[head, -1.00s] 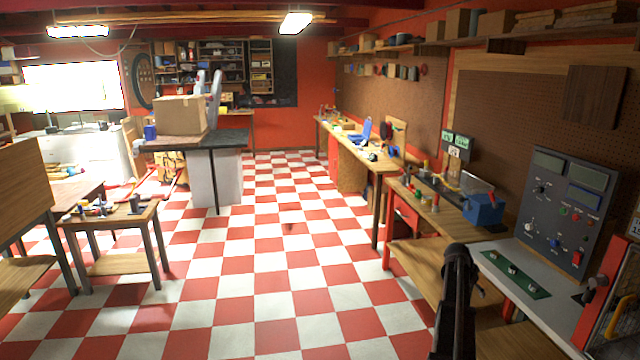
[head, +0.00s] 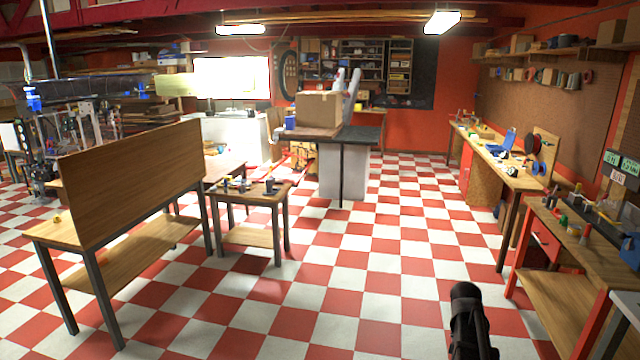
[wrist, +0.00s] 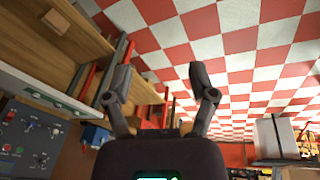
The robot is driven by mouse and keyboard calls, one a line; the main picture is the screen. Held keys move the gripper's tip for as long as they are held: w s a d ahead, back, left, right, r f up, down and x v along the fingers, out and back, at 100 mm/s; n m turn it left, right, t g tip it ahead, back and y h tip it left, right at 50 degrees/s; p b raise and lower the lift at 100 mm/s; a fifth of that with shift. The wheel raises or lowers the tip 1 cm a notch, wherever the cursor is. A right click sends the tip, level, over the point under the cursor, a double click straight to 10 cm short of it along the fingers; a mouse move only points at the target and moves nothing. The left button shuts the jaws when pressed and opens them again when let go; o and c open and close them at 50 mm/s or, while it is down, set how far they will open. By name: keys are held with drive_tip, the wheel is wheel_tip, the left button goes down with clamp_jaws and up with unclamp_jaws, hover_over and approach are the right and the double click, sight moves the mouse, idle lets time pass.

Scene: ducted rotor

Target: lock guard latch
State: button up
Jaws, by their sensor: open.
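I cannot make out a guard latch in either current view. My gripper (wrist: 158,84) shows in the wrist view with its two dark fingers spread apart and nothing between them. In the wrist view, a dark control panel (wrist: 28,138) with knobs and buttons is at the lower left, apart from the fingers. In the head view, my dark arm rises at the bottom right; the panel is outside that view.
In the head view, a wooden bench with an upright board (head: 135,180) stands at left, beside a small tool table (head: 250,190). A cardboard box (head: 318,109) sits on a dark-topped table. Workbenches (head: 500,165) line the right wall. The checkered floor (head: 385,240) between is open.

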drive_tip(key=s+a+n+y, duration=0.1)
drive_tip(key=s+a+n, duration=0.3)
drive_tip(key=a, duration=1)
drive_tip(key=s+a+f+n+y, duration=0.1)
drive_tip(key=s+a+n, duration=0.3)
drive_tip(key=a, duration=1)
drive_tip(key=shift+s+g+y, duration=0.4)
drive_tip(key=shift+s, duration=0.2)
drive_tip(key=shift+a+f, duration=0.1)
drive_tip(key=shift+c, duration=1.1)
